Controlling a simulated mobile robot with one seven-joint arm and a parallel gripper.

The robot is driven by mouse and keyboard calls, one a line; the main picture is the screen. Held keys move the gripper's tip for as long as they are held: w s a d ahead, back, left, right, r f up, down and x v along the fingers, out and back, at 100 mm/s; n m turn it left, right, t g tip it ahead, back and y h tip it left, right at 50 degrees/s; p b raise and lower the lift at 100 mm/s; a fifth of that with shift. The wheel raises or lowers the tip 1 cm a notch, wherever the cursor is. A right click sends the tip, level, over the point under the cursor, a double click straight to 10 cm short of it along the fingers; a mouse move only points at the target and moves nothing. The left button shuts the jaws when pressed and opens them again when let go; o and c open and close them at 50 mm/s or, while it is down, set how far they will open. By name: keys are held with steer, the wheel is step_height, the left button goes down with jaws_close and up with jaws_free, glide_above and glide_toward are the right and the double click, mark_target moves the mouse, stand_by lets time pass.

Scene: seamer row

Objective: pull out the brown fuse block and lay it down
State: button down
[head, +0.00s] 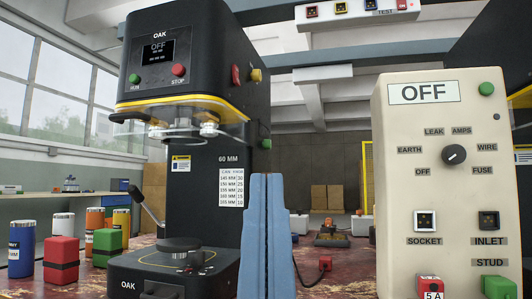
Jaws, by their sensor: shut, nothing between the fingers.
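I cannot make out a brown fuse block in this view. My gripper (266,178) is in the lower middle, its two blue fingers pointing up and pressed together with nothing between them. It stands in front of the black OAK machine's right edge and left of the cream test panel (447,180). The panel reads OFF and has a black dial. Low on it, a red block marked 5 A (431,288) and a green block (498,287) are partly cut off by the picture's bottom edge.
The black OAK seamer (205,130) stands at centre left. Red (61,260) and green (107,247) banded blocks and several cans (21,248) sit left of it on the worn table (331,285). A TEST rail (360,22) hangs above.

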step_height(320, 180, up, 19)
steer(key=p, duration=1.6)
steer(key=shift+r, duration=0.1)
